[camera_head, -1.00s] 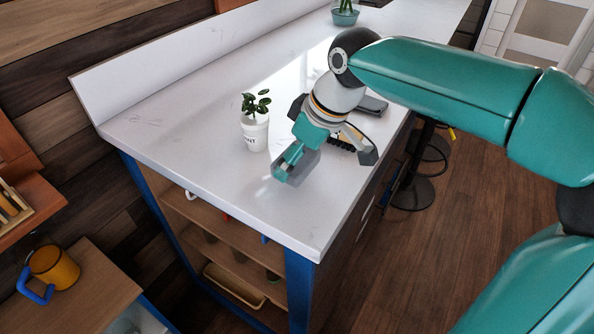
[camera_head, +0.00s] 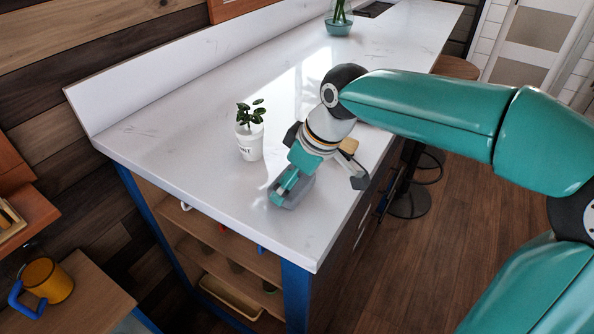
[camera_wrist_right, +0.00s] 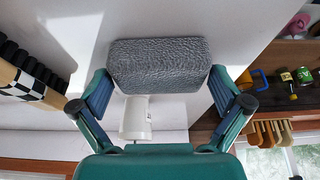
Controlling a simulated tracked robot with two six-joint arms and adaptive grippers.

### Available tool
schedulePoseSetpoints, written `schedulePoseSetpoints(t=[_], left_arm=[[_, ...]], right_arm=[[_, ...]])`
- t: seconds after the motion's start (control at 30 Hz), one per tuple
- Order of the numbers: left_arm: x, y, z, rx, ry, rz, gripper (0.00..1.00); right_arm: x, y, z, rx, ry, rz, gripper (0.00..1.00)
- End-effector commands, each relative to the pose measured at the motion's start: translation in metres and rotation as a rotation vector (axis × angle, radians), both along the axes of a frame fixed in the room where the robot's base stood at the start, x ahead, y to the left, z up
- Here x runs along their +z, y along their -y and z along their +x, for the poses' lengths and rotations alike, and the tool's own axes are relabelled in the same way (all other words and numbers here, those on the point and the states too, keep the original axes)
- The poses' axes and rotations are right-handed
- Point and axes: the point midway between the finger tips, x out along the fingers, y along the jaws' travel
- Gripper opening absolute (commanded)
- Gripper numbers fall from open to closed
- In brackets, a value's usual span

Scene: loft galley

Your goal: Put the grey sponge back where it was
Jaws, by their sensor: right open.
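The grey sponge (camera_head: 299,193) is a textured block at the near end of the white counter, and it appears to rest on the top. It also shows in the right wrist view (camera_wrist_right: 158,65), between the spread fingers. My right gripper (camera_head: 292,184) is open around the sponge. In the wrist view its two fingers (camera_wrist_right: 161,88) stand at either side of the block, with a small gap visible at the right one. Part of the sponge is hidden by the gripper in the head view. My left gripper is not in view.
A white pot with a small plant (camera_head: 249,141) stands just left of the gripper. The counter's front edge (camera_head: 220,213) is close. A checkered object with black ridges (camera_wrist_right: 25,78) lies beside the gripper. Clear counter lies left of the pot.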

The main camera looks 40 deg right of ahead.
Motion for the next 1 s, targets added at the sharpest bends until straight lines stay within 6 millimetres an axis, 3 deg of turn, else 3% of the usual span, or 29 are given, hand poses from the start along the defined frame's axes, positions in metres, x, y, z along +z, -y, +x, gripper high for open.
schedulePoseSetpoints(t=[0.17,0.6,0.8,1.0], left_arm=[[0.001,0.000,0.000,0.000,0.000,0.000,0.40],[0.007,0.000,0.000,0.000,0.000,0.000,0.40],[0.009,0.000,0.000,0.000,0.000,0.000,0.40],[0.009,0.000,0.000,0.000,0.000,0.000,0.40]], right_arm=[[0.016,0.002,-0.005,-0.001,0.004,0.000,1.00],[0.093,0.015,-0.034,-0.002,0.005,0.001,1.00],[0.109,0.018,-0.041,0.000,0.002,0.000,1.00],[0.111,0.018,-0.043,-0.001,0.001,0.000,1.00]])
